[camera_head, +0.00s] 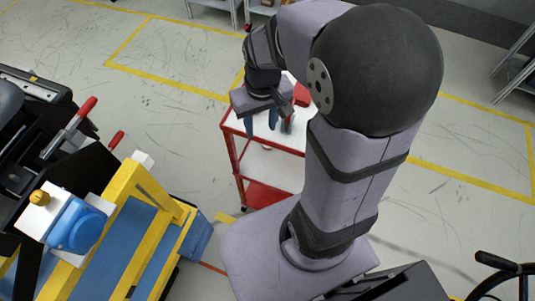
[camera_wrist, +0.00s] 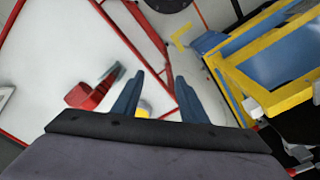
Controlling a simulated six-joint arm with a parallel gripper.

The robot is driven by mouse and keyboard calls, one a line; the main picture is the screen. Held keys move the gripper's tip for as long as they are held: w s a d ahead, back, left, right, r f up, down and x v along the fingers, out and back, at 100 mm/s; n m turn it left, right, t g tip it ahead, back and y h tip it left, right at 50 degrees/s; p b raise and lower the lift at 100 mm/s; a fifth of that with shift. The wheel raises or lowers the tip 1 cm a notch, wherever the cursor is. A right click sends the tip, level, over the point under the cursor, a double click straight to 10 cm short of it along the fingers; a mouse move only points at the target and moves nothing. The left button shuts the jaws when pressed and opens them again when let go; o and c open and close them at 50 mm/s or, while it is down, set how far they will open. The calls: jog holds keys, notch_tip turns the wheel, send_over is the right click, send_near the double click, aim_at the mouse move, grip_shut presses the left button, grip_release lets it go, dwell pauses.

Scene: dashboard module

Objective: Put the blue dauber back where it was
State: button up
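My gripper (camera_head: 261,128) is over the white top of a red-framed cart (camera_head: 236,127), with its two blue fingers pointing down. In the wrist view my gripper (camera_wrist: 160,76) has its fingers apart, with no object clearly held between them. A small yellow and white object (camera_wrist: 144,107) shows beside the left finger, partly hidden by the gripper body; I cannot tell whether it is part of the dauber. I cannot clearly make out the blue dauber in either view.
A red tool with a grey end (camera_wrist: 88,95) lies on the cart top, left of the fingers. Open floor lies behind the cart.

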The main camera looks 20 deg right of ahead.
jog(key=s+a+f, duration=0.1)
jog(key=s+f, duration=0.1)
jog(key=s, duration=0.6)
jog(key=shift+a+f+g, duration=0.15)
jog(key=shift+a+g, duration=0.2)
jog(key=shift+g, duration=0.05)
notch_tip(320, 180, down, 64)
jog(key=b, duration=6.3)
jog(key=shift+b, duration=0.3)
jog(key=shift+r, duration=0.25)
notch_tip(320, 180, up, 24)
jog(key=p, duration=2.4)
jog(key=shift+f, duration=0.2)
